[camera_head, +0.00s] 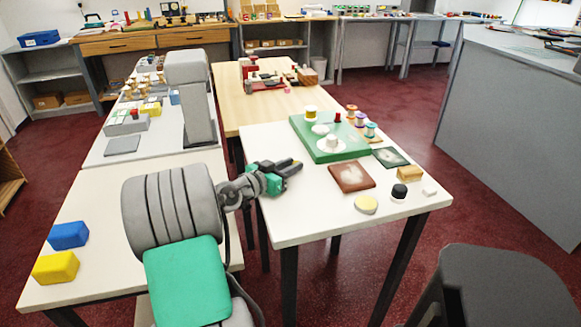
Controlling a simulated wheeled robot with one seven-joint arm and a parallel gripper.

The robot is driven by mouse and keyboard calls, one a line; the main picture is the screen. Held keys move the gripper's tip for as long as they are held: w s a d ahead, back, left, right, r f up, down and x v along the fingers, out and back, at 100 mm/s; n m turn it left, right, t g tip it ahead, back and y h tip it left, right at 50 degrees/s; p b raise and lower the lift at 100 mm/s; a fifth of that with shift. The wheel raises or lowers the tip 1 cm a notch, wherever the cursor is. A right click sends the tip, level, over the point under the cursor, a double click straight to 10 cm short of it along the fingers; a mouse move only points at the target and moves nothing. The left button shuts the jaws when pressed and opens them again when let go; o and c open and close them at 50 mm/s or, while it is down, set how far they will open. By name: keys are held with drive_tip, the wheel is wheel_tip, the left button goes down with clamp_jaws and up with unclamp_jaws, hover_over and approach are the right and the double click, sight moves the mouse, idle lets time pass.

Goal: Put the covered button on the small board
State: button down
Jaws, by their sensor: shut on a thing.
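My gripper (291,168) is over the left edge of the white table (290,222), dark fingers pointing right. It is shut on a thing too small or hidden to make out. I cannot tell whether that is the covered button, and I cannot pick the button out elsewhere with certainty. Two small flat squares lie on the table to the gripper's right: a brown one with a pale patch (351,177) and a dark green one (391,157). Either may be the small board.
Near the front right are a pale yellow disc (366,204), a black-and-white small piece (399,192), a tan block (410,173) and a white piece (430,190). The table's front left is clear. A dark stool (505,290) stands at the front right.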

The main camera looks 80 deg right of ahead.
drive_tip(key=c, duration=1.2)
unclamp_jaws()
drive_tip(key=shift+c, duration=0.2)
